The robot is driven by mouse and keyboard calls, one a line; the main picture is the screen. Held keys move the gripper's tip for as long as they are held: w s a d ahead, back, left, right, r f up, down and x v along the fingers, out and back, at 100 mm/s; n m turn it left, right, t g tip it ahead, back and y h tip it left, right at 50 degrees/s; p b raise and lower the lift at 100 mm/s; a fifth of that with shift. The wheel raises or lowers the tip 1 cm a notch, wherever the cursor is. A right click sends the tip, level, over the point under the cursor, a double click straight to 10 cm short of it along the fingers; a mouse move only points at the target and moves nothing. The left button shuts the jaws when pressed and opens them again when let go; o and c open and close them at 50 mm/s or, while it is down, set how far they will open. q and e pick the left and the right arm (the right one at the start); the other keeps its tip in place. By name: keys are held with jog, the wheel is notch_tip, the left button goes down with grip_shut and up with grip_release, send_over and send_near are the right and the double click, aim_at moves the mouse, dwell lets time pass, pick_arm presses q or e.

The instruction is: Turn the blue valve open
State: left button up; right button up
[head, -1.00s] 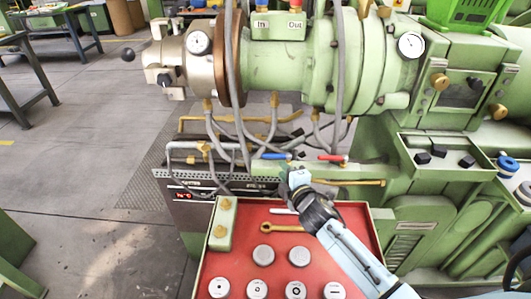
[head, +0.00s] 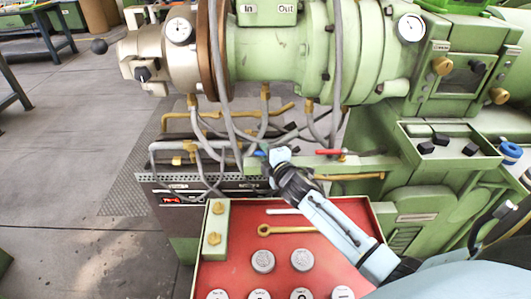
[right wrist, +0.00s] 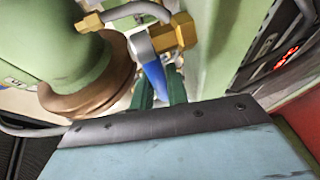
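The blue valve is a small blue lever on brass pipework at the front of the green machine. In the head view its handle (head: 260,153) is mostly hidden by my right gripper (head: 270,158). In the right wrist view the blue valve handle (right wrist: 155,76) points down toward the palm, below a brass fitting (right wrist: 174,34). The two dark green fingers of the right gripper (right wrist: 160,92) stand apart, on either side of the handle's end. Whether either finger touches it cannot be told. My left gripper is not in view.
A red valve handle (head: 331,152) sits to the right on the same pipework. Grey hoses (head: 225,110) hang close by. A red panel (head: 330,240) with round buttons lies below my right arm. The floor (head: 60,170) at the left is clear.

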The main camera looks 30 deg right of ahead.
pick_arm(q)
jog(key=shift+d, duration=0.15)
pick_arm(e)
grip_shut()
jog(key=shift+s+a+r+n+y+p, duration=0.1)
jog(key=shift+s+r+n+y+p, duration=0.1)
jog(key=shift+n+y+p, duration=0.45)
jog(key=n+y+p, duration=0.1)
jog(key=y, duration=0.1)
jog(key=s+n+y+p, duration=0.1)
jog(key=y, duration=0.1)
jog(key=shift+a, duration=0.2)
jog(key=shift+s+n+y+p, duration=0.25)
jog(key=shift+n+y+p, duration=0.15)
jog(key=shift+n+y, duration=0.35)
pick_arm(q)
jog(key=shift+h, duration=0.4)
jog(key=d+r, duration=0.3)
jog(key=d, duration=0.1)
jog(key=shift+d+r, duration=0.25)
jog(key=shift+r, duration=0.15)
pick_arm(e)
jog(key=shift+s+a+f+n+g+y, duration=0.15)
jog(key=shift+s+n+g+y, duration=0.2)
jog(key=shift+n+y, duration=0.35)
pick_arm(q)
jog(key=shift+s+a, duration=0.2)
